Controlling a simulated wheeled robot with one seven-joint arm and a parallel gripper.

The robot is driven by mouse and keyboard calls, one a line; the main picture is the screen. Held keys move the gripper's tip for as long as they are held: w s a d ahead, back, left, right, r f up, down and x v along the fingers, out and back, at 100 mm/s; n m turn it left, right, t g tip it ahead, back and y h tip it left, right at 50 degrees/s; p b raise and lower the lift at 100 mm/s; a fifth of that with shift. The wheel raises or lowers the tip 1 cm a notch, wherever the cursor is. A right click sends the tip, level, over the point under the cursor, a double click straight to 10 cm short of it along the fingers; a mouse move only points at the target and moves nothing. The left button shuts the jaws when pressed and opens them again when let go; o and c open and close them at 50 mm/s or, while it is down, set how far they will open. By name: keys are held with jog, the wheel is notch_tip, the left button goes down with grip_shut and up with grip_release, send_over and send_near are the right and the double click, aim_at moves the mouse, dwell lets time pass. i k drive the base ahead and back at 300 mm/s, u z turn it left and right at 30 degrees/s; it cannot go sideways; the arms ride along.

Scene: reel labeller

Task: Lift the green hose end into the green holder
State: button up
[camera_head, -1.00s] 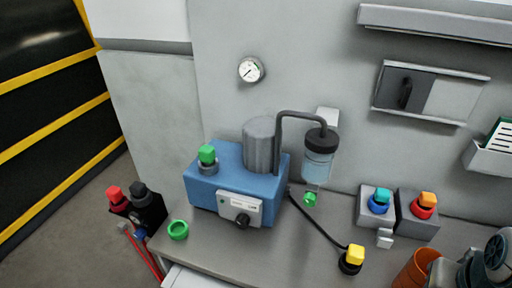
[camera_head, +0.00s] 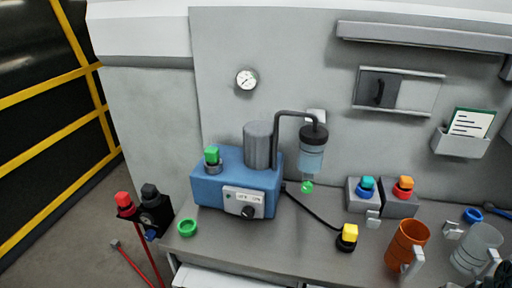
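A green block-shaped end (camera_head: 211,155) stands upright in a grey collar (camera_head: 213,168) on top of the blue pump box (camera_head: 208,190), at its left. An open green ring (camera_head: 187,228) lies empty on the bench's left front corner. A small green piece (camera_head: 307,187) sits under the clear filter bowl (camera_head: 311,158). I cannot tell for sure which of these green parts are the hose end and the holder. My gripper is not visible; only a dark part shows at the bottom right corner.
A black hose (camera_head: 316,212) runs to a yellow end (camera_head: 350,231) in a black ring. Teal (camera_head: 367,183) and orange (camera_head: 403,183) ends stand on grey blocks. An orange mug (camera_head: 402,243) and grey jug (camera_head: 474,247) stand right. Red (camera_head: 124,199) and dark (camera_head: 149,191) ends stand left.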

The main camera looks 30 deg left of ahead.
aim_at(211, 154)
jog(key=z, duration=0.95)
jog(key=i, duration=0.45)
jog(key=u, duration=4.7)
jog(key=i, duration=2.25)
